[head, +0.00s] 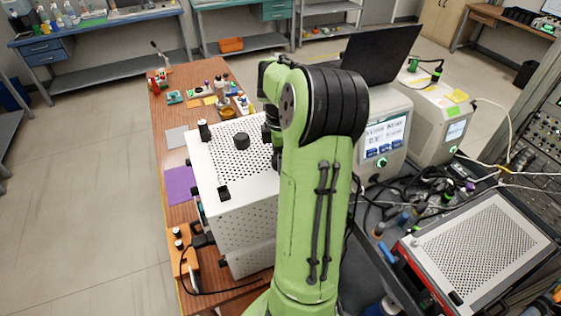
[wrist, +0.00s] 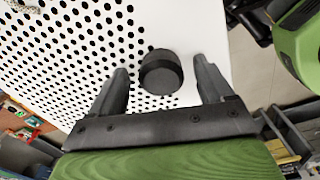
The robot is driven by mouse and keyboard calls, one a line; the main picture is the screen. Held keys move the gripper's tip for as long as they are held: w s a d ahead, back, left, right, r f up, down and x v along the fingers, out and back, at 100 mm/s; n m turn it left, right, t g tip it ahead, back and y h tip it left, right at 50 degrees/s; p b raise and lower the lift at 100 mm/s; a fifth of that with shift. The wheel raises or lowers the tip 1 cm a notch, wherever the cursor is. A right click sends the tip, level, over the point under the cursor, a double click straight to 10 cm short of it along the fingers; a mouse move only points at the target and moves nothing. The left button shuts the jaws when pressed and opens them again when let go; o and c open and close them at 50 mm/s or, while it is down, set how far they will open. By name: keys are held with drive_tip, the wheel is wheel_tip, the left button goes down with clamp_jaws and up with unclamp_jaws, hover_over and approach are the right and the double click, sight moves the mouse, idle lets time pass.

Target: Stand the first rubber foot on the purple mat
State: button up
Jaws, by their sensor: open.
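A black round rubber foot (wrist: 161,72) shows in the wrist view on a white perforated panel. It appears to be the dark round foot (head: 242,141) near the middle of the white box's top in the head view. My gripper (wrist: 160,66) is open, with one finger on either side of the foot and a gap on both sides. I cannot tell how far down the fingertips reach. In the head view my arm mostly hides the gripper. The purple mat (head: 180,186) lies flat and bare on the wooden table, left of the box.
The white perforated box (head: 230,225) stands on the wooden table (head: 163,119). Black fittings (head: 204,130) sit near its left edge. A grey mat (head: 176,137) lies behind the purple one. Small tools and bottles fill the table's far end. A cable (head: 183,275) runs along the front.

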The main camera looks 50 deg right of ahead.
drive_tip(key=shift+a+r, duration=0.1)
drive_tip(key=shift+a, duration=0.05)
drive_tip(key=c, duration=1.2)
wheel_tip(320, 180, up, 10)
drive_tip(key=shift+r+p, duration=0.1)
drive_tip(key=shift+p, duration=0.8)
drive_tip(key=shift+c, duration=0.2)
